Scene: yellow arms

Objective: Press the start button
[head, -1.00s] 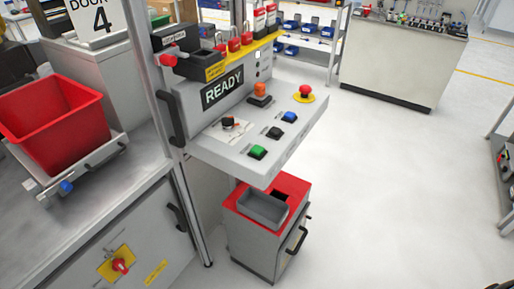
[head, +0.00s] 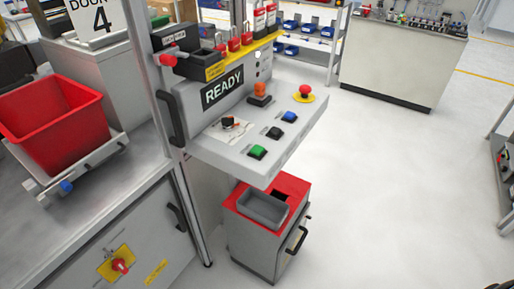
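A grey control panel (head: 230,150) with a sloped top stands left of the picture's middle in the head view. A green button (head: 257,152) sits near its front edge; no label on it can be read, so I cannot tell if it is the start button. A black button (head: 275,132) and a blue button (head: 290,117) are in line behind it. A red mushroom button on a yellow base (head: 304,93), an orange lamp or button (head: 260,90) and a rotary switch (head: 230,123) are also on the panel. A display (head: 222,89) reads READY. Neither gripper is in view.
A red bin (head: 55,125) sits on a grey bench at the left. A grey cart with a red top (head: 290,187) stands under the panel. Red padlocks (head: 234,43) hang behind the panel. The floor (head: 390,190) right of the panel is clear.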

